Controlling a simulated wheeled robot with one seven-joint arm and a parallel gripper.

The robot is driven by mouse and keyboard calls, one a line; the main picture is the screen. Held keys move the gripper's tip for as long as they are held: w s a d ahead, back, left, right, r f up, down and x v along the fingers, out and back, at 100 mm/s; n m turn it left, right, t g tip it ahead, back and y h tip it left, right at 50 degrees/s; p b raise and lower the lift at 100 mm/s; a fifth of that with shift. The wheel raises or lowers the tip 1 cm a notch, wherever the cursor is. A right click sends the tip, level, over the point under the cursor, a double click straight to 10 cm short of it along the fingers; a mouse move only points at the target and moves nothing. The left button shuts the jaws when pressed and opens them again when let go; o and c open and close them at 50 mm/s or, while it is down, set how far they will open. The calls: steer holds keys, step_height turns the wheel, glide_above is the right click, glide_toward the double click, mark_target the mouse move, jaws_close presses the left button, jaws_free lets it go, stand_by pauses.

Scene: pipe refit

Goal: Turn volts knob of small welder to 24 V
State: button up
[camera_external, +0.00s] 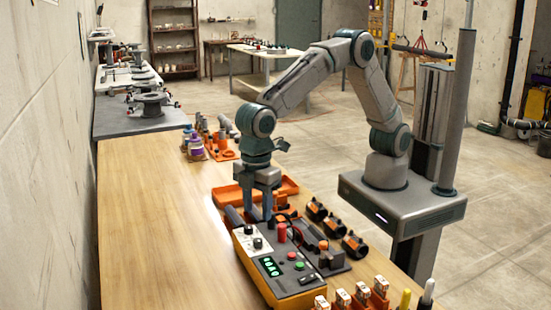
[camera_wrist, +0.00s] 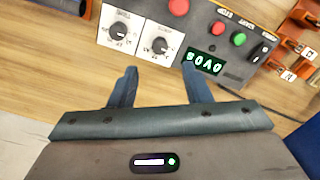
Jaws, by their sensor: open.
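The small welder (camera_external: 262,276) is an orange box with a dark sloped panel near the table's front. Two black knobs on white dial plates sit at one end: an outer knob (camera_wrist: 118,31) and an inner knob (camera_wrist: 160,45). Their labels are too small to read, so I cannot tell which is volts. A green lit display (camera_wrist: 205,61) is beside the inner knob; its digits are unclear. My gripper (camera_wrist: 160,68) is open and empty, pointing down at the knob end. In the wrist view the inner knob lies just beyond the gap between the fingers. No contact is visible.
The panel also has a red mushroom button (camera_external: 281,231), a red button, a green button (camera_external: 299,266) and a black switch (camera_wrist: 262,50). An orange tray (camera_external: 284,188) and black cylindrical parts (camera_external: 354,244) stand close by. The table's left half is clear.

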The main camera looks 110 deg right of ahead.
mark_target(258, 239)
step_height(258, 239, down, 9)
steer(key=shift+r+p, duration=0.2)
steer(key=shift+p, duration=0.1)
jaws_close()
